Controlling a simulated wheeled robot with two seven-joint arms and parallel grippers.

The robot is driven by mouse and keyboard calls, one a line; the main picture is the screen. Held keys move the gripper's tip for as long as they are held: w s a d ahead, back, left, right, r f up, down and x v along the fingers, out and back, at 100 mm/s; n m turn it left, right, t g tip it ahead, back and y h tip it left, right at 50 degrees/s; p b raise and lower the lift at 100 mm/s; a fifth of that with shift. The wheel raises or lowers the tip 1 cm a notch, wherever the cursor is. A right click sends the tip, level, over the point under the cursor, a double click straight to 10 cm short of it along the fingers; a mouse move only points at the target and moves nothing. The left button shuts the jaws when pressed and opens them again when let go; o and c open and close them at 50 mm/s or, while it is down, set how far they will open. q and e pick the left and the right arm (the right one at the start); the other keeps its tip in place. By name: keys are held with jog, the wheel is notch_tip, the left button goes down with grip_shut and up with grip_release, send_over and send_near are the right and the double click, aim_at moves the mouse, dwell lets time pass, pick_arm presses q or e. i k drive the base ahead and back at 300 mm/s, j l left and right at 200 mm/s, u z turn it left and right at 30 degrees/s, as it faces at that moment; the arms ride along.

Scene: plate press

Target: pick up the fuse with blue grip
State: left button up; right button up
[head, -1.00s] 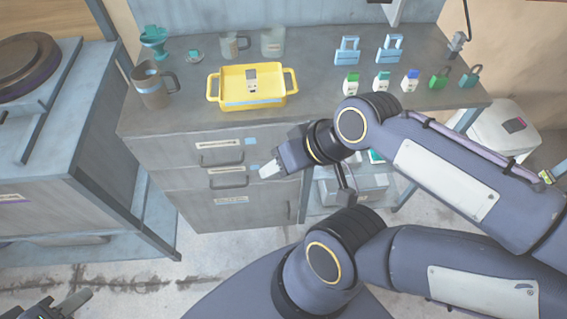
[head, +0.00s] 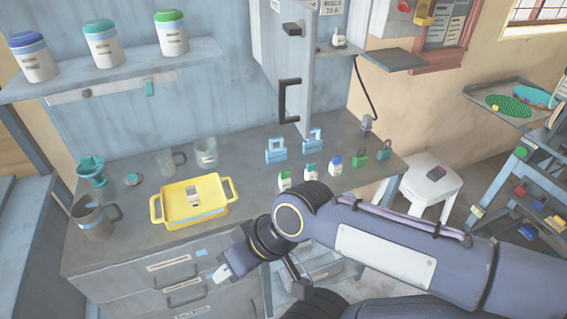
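The fuse with blue grip (head: 335,166) stands upright on the grey bench, a small white body with a blue top. To its left stand a similar teal-topped fuse (head: 311,172) and a green-topped one (head: 284,181). My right gripper (head: 220,273) is in front of the bench drawers, below and left of the fuses and apart from them. It points down to the left with a pale tip; the gap between its fingers does not show clearly. My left gripper is out of view.
A yellow tray (head: 160,212) holding a grey-white item (head: 193,196) sits on the bench, with a brown mug (head: 92,217) to its left. An open cabinet door (head: 283,75) hangs above.

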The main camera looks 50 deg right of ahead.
aim_at(335, 165)
jog(key=z, duration=0.4)
jog(key=l+z, duration=0.1)
jog(key=z, duration=1.15)
jog(key=i+z, duration=0.1)
jog(key=z, duration=0.3)
